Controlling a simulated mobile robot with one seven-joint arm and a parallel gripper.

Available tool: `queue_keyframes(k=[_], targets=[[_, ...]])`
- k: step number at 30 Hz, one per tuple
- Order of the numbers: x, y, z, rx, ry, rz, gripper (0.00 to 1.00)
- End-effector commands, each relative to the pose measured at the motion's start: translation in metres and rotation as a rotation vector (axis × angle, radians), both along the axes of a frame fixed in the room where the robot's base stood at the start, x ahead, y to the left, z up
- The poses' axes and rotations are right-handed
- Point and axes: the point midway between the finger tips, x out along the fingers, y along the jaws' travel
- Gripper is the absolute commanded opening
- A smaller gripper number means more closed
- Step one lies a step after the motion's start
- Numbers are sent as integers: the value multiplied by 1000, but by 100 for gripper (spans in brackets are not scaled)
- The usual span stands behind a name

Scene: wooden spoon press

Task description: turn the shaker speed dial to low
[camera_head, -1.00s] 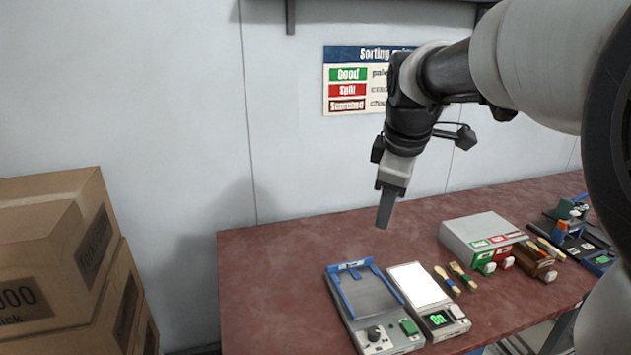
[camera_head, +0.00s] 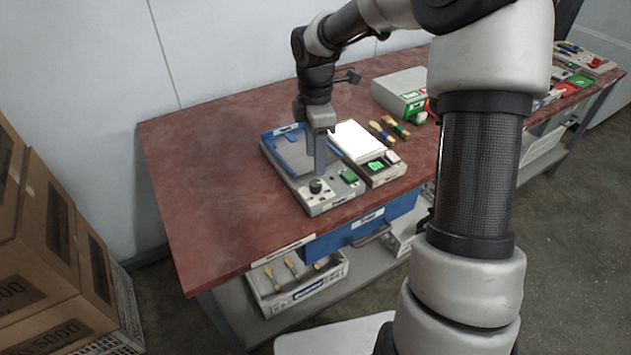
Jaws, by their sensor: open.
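The shaker (camera_head: 322,208) is a grey box with a blue-framed tray, near the front of the red-brown table. Its speed dial (camera_head: 315,186) is a dark round knob on a light panel at the front left of the box. A green button (camera_head: 348,176) sits to the right of the dial. The dial's setting is too small to read. My gripper (camera_head: 320,170) points down over the shaker, with its fingertips just above or behind the dial in the picture. I cannot tell whether they touch it. The gap between the fingers is not clear from this side.
A lit white panel device (camera_head: 388,173) with a green display stands right beside the shaker. Wooden spoons (camera_head: 382,132) and a grey box (camera_head: 398,88) lie behind it. A blue drawer (camera_head: 345,236) is below the table edge. The table's left part (camera_head: 200,170) is clear.

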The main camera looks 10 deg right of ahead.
Motion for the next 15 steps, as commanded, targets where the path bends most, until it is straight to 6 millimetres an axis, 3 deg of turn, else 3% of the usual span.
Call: queue_keyframes(k=[1, 6, 15], targets=[[-1, 0, -15, 1, 5, 0, 45], [-1, 0, -49, 0, 4, 1, 45], [0, 0, -82, -1, 1, 0, 45]])
